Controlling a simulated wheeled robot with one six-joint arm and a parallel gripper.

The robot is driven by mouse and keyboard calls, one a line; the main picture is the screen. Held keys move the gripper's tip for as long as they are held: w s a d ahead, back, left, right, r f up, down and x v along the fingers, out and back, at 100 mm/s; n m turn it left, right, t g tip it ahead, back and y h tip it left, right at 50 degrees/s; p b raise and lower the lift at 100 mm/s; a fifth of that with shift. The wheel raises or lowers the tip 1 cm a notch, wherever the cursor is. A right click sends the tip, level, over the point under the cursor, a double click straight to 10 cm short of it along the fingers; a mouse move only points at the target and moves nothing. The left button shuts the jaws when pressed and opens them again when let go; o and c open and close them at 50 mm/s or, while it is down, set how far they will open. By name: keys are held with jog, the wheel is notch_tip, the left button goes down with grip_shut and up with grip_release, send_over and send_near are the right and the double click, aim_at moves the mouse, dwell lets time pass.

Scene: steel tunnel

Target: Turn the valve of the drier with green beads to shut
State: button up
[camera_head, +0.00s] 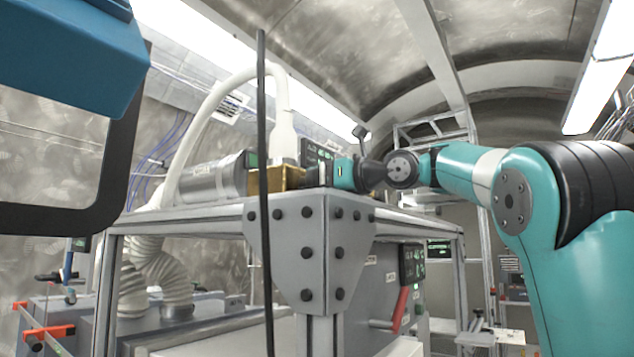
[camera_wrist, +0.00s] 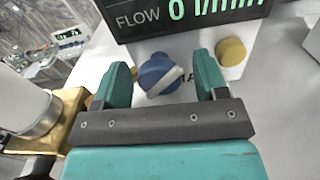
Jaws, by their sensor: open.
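In the wrist view a blue knob (camera_wrist: 158,74) with a pale bar across its face sits on a white panel below a flow display (camera_wrist: 190,14). My gripper (camera_wrist: 160,66) is open, with one teal finger on each side of the knob. Gaps show between the fingers and the knob, so it is not gripped. In the head view my gripper (camera_head: 322,175) is above the steel frame's top, near a brass block (camera_head: 272,179); the knob is hidden there. I see no green beads in either view, so I cannot tell which drier this knob belongs to.
A yellow round knob (camera_wrist: 231,52) is just right of my right finger. The brass block with a pale cylinder is close on the left in the wrist view. In the head view a silver cylinder (camera_head: 208,180) and a white hose (camera_head: 212,105) stand left of my gripper.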

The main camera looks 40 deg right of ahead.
jog(key=c, duration=0.9)
jog(key=shift+f+m+b, duration=0.2)
jog(key=shift+m+b, duration=0.6)
jog(key=shift+b, duration=0.15)
jog(key=shift+c, duration=0.2)
jog(key=shift+r+m, duration=0.2)
jog(key=shift+m, duration=0.6)
jog(key=o, duration=0.9)
jog(key=shift+o, duration=0.2)
